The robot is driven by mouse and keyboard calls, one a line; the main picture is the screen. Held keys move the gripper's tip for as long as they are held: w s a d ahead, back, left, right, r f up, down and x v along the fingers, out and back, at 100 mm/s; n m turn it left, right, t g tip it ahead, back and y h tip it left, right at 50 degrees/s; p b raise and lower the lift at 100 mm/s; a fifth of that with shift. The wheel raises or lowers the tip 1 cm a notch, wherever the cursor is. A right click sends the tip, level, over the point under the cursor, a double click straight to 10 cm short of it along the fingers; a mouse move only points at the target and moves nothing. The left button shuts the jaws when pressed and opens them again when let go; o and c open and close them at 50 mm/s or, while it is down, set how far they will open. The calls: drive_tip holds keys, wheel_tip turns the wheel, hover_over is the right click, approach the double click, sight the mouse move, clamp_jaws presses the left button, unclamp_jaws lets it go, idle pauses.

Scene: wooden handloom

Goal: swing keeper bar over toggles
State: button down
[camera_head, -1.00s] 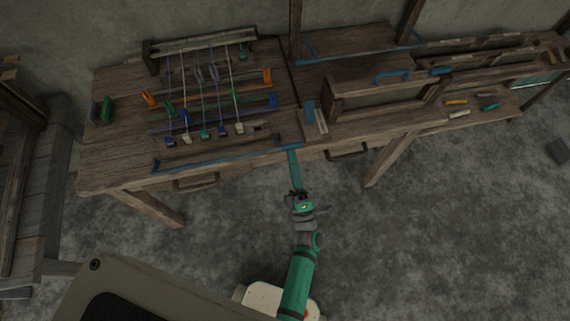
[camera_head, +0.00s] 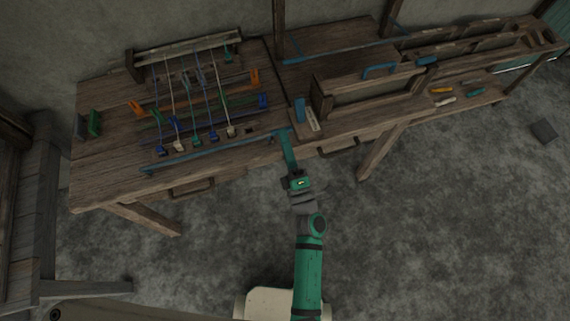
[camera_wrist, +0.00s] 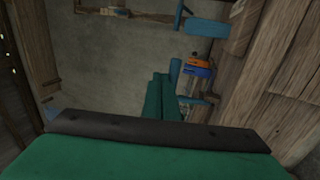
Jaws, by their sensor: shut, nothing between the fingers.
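The long blue keeper bar (camera_head: 205,154) lies along the front of the loom table, in front of the toggles. Several small toggles hang at the cord ends in a slanted row: a blue one (camera_head: 161,151) at left, a white one (camera_head: 231,132) at right, others between. My gripper (camera_head: 282,137) is shut and empty, its teal fingers reaching the table's front edge by the bar's right end. I cannot tell whether they touch the bar. The closed green fingers also show in the wrist view (camera_wrist: 163,97); which blue part there is the bar is unclear.
Orange pegs (camera_head: 255,78) and blue pegs (camera_head: 263,101) stand around the cords. A wooden frame (camera_head: 365,95) stands farther right. Floor in front is open.

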drive_tip(key=shift+r+x, duration=0.2)
drive_tip(key=shift+x, duration=0.8)
drive_tip(key=shift+s, duration=0.15)
idle(0.4)
drive_tip(key=v, duration=1)
drive_tip(key=shift+s+d+f, duration=0.15)
drive_tip(key=shift+s+f, duration=0.05)
drive_tip(key=shift+s, duration=0.1)
